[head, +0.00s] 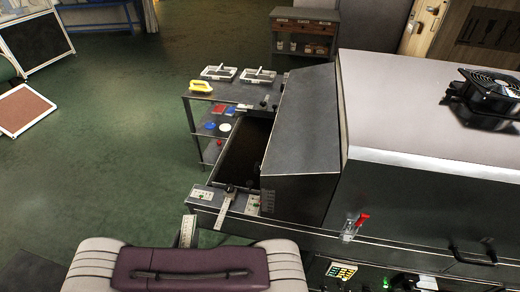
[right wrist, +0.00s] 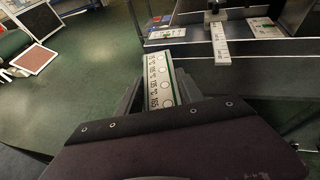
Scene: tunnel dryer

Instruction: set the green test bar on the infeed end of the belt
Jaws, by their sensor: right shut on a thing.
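My right gripper (right wrist: 160,98) is shut on the green test bar (right wrist: 158,78), a flat strip with a white printed face, round spots and green edging. In the head view the bar (head: 187,231) sticks out beyond my right wrist, and the wrist hides the fingers. The bar is in front of the dryer's near left corner and looks apart from it. The dark brown belt (head: 246,146) shows at the infeed opening, left of the grey hood (head: 305,135). My left gripper is not in view.
A pale strip with a dark knob (head: 228,207) projects from the dryer's near rail, between two small label plates. A shelf cart (head: 190,110) with trays, a yellow-handled tool and coloured items stands beyond. A red-handled lever (head: 357,222) is on the dryer's side.

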